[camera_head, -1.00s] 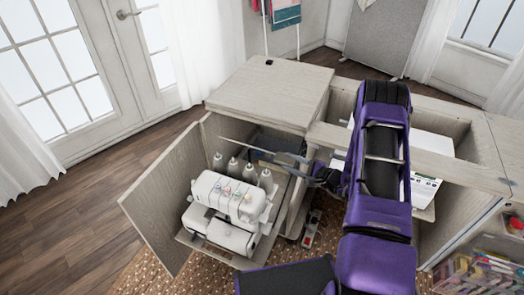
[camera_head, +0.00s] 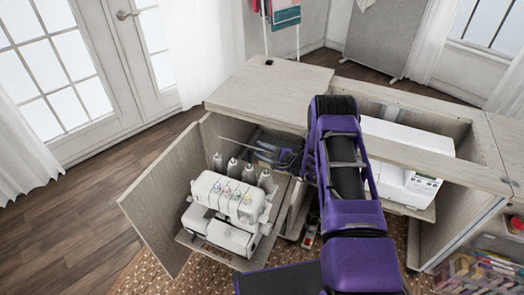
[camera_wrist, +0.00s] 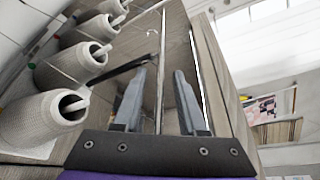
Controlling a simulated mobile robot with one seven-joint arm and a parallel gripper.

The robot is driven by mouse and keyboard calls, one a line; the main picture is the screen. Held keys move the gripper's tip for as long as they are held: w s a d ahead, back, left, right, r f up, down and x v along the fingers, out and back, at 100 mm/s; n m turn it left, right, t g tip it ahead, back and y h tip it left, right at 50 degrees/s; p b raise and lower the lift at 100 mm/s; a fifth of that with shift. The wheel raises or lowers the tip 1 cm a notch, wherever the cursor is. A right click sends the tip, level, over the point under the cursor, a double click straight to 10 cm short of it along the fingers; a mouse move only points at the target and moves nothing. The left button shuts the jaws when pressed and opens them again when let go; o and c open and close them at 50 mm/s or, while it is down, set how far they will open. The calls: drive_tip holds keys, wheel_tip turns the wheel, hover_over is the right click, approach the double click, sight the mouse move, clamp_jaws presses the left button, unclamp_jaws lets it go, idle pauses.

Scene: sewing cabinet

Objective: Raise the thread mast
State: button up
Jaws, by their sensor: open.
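The white serger (camera_head: 222,205) stands on a pull-out shelf in the open left bay of the cabinet. Several cone spools (camera_head: 234,168) stand along its back; they also show large at left in the wrist view (camera_wrist: 78,62). My gripper (camera_head: 247,145) is behind and above the spools, at the cabinet opening. In the wrist view my gripper (camera_wrist: 160,74) is open. A thin metal rod (camera_wrist: 162,55), apparently the thread mast, shows between the fingers, apart from both. A dark bar (camera_wrist: 118,74) reaches from the spools toward the left finger. The mast's base is hidden.
The cabinet top (camera_head: 265,88) lies just beyond my gripper, and the open door (camera_head: 155,195) stands left of the serger. A white sewing machine (camera_head: 410,180) sits in the right bay. My arm crosses the cabinet's middle. Floor at left is free.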

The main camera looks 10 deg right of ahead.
clamp_jaws()
idle(1.4)
